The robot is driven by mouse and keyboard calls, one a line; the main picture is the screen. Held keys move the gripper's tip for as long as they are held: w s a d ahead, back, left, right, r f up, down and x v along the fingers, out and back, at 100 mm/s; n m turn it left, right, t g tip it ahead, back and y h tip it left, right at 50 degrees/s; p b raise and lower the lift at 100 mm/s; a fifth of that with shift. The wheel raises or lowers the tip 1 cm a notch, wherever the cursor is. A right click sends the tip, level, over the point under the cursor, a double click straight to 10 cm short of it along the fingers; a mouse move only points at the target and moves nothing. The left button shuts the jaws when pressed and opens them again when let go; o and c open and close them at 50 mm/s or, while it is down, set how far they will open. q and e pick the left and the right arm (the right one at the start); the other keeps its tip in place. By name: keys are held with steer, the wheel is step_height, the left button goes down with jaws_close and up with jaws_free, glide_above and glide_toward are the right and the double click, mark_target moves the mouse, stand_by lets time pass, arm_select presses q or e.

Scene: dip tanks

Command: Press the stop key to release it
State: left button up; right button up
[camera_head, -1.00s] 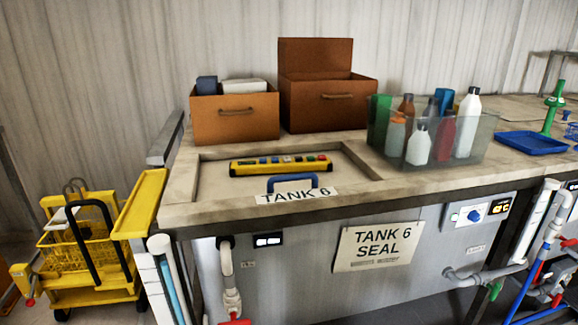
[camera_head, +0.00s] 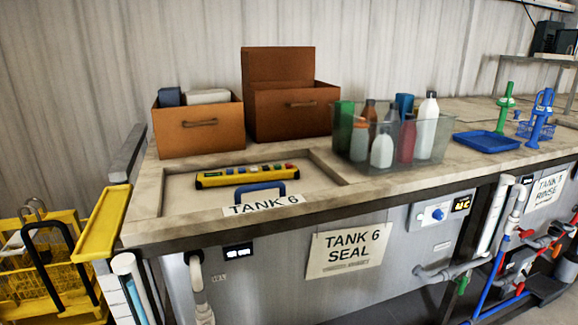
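A yellow control box (camera_head: 246,175) with a row of small coloured keys lies on the lid of tank 6, behind the lid's blue handle (camera_head: 260,189). A red key (camera_head: 289,167) shows near the right end of its row, with a green key beside it. I cannot read any key's label or tell whether one is pressed in. Neither of my grippers is in view.
Two brown boxes (camera_head: 199,133) stand behind the lid. A clear bin (camera_head: 441,133) of bottles and a blue tray (camera_head: 486,141) stand to the right. A yellow cart (camera_head: 50,262) is at the left. The lid around the control box is clear.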

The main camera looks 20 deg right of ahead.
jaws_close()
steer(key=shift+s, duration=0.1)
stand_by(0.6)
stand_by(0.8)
